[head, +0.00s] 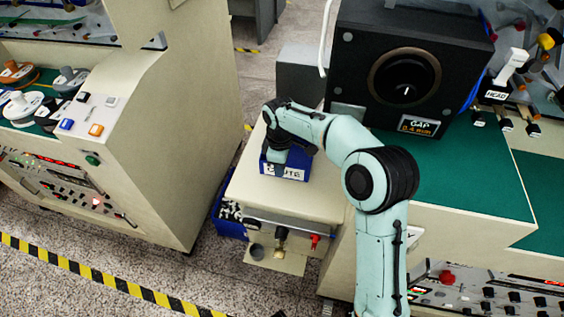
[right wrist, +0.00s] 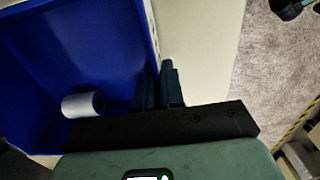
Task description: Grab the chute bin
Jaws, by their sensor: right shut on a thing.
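The chute bin (head: 299,166) is a small blue open bin with a white label, partly covered by my arm, whose visible letters end in "UTE". It sits on the cream cabinet top in the head view. In the right wrist view the blue bin (right wrist: 105,40) fills the left side, with a white roll (right wrist: 80,105) lying inside. My right gripper (head: 279,168) reaches down onto the bin. In the right wrist view its dark fingers (right wrist: 160,85) are shut on the bin's right-hand wall. My left gripper is not in view.
A black box with a round dial (head: 405,80) stands on the green top (head: 465,180) right of the bin. A second blue bin (head: 229,218) with dark and white pieces is low at the cabinet's left side. An open floor aisle (head: 185,262) lies to the left.

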